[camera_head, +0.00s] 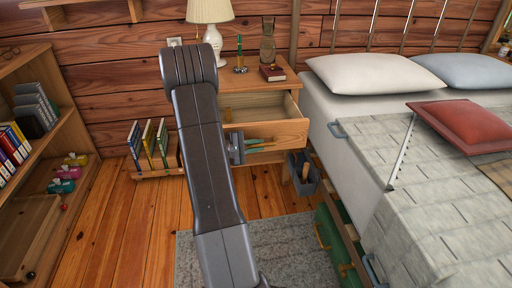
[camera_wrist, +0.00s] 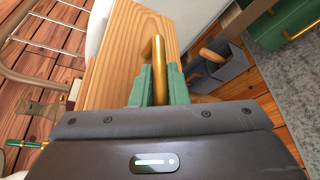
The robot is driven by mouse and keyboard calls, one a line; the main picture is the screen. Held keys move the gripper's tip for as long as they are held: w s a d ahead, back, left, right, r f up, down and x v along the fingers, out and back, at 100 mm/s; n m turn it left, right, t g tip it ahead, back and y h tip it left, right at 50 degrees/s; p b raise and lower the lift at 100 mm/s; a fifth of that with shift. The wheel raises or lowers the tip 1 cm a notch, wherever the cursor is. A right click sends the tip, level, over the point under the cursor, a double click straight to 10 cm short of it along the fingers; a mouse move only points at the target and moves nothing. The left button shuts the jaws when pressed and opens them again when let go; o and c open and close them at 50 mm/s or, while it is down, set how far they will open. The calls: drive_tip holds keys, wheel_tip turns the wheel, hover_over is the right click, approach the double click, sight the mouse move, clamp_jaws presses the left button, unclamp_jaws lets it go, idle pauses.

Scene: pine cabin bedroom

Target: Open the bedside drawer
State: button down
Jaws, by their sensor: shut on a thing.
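The bedside drawer (camera_head: 281,133) is part of a pine nightstand (camera_head: 285,75) beside the bed. In the head view it is pulled out, and its inside shows. In the wrist view its wooden front (camera_wrist: 129,50) fills the upper middle. A brass handle (camera_wrist: 158,52) stands out from that front. My gripper (camera_wrist: 153,86) has green fingers, one on each side of the handle, and is shut on it. In the head view my gripper (camera_head: 257,144) is at the drawer front, partly hidden by my arm.
A lamp (camera_head: 211,35), a dark red book (camera_head: 272,73) and a glass vase (camera_head: 267,45) stand on the nightstand. A grey caddy (camera_head: 303,177) hangs by the bed (camera_head: 330,108). Low books (camera_head: 150,143) stand left of my arm. A rug (camera_head: 290,250) covers the floor in front.

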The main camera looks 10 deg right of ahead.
drive_tip(key=c, duration=1.4)
unclamp_jaws()
drive_tip(key=shift+c, duration=0.2)
drive_tip(key=shift+a, duration=0.1)
drive_tip(key=p+v, duration=0.3)
drive_tip(key=v, duration=1)
drive_tip(key=shift+a+p, duration=0.3)
drive_tip(key=shift+p, duration=0.05)
drive_tip(key=shift+s, duration=0.1)
drive_tip(key=b+x, duration=0.3)
drive_tip(key=x, duration=0.9)
drive_tip(key=shift+d, duration=0.25)
drive_tip(key=shift+w+d+f+b, duration=0.1)
drive_tip(key=shift+w+d+b, duration=0.25)
drive_tip(key=shift+d, duration=0.25)
